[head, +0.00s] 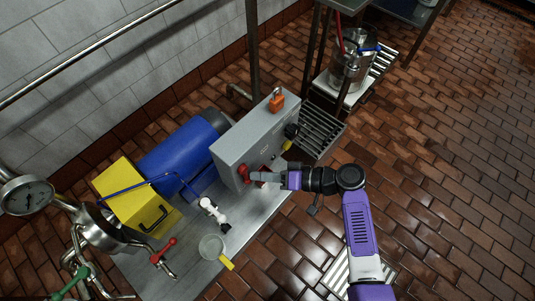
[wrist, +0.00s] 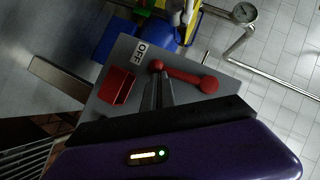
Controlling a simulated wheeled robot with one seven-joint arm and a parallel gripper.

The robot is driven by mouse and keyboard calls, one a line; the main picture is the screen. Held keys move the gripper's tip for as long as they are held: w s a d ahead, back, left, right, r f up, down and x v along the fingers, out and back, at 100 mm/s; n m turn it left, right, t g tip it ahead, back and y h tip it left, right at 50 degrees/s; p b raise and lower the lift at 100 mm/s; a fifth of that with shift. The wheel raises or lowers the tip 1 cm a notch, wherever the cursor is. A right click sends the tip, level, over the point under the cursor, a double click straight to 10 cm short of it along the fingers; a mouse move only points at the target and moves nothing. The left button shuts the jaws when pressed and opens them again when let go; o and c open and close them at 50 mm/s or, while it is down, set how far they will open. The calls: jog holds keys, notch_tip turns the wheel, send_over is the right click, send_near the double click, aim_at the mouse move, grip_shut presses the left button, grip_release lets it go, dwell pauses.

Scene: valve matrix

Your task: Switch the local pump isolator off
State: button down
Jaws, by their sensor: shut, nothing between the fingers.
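The local pump isolator is a grey box (head: 255,140) standing on a metal plate. In the wrist view its grey face (wrist: 112,58) carries a white OFF label (wrist: 141,50), a red block (wrist: 116,86) and a red lever (wrist: 183,76) with rounded ends. The red lever also shows in the head view (head: 243,174). My gripper (head: 256,177) is shut and empty, in front of the box beside the red lever. In the wrist view my fingertips (wrist: 158,76) overlap the lever's left end, near the OFF label. I cannot tell whether they touch it.
An orange padlock (head: 277,101) is on the box's top. A blue motor (head: 180,155) and yellow box (head: 138,195) stand behind. A white-handled valve (head: 213,212) and a cup (head: 211,247) are nearby. The tiled floor at right is open.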

jog(key=shift+s+a+f+m, duration=0.15)
jog(key=shift+s+m, duration=0.05)
jog(key=shift+m, duration=0.1)
jog(key=shift+s+a, duration=0.1)
dwell(0.3)
